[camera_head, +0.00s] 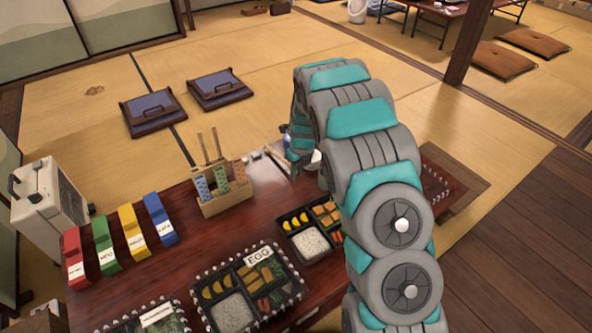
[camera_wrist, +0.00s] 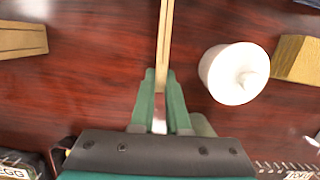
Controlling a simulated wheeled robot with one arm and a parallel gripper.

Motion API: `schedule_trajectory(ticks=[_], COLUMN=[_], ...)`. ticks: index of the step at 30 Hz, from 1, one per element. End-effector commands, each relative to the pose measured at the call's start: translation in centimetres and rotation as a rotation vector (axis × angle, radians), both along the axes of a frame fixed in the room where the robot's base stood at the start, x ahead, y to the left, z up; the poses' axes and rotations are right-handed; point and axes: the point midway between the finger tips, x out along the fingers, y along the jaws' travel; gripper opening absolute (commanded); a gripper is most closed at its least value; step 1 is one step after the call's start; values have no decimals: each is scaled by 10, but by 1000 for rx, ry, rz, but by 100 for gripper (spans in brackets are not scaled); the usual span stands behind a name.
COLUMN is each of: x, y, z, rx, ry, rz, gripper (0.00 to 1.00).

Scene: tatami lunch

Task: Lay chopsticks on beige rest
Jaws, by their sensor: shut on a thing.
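My gripper (camera_wrist: 161,80) shows in the wrist view with its green fingers shut on the wooden chopsticks (camera_wrist: 165,35). The chopsticks point away from the fingers, over the dark red table; I cannot tell if they touch it. In the head view, a thin stick (camera_head: 275,161) shows left of my arm, and the fingers are mostly hidden by the arm. Small pale pieces (camera_head: 250,156) lie on the table between that stick and the wooden holder; I cannot tell which is the beige rest.
A white round thing (camera_wrist: 236,72) stands close right of the fingers, with a tan block (camera_wrist: 299,60) beyond. A wooden holder (camera_head: 224,202) with patterned packets and upright sticks stands left. Bento boxes (camera_head: 310,239) line the near side. Coloured binder-like blocks (camera_head: 132,235) stand at left.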

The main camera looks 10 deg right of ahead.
Motion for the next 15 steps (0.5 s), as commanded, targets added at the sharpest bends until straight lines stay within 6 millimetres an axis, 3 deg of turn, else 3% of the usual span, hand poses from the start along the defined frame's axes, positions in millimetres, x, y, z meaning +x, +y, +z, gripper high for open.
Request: schedule_trajectory(ticks=[8, 9, 15], x=[0, 0, 0], y=[0, 0, 0], z=[0, 0, 0], rx=[0, 0, 0], ry=[0, 0, 0], rz=[0, 0, 0], gripper=[0, 15, 37])
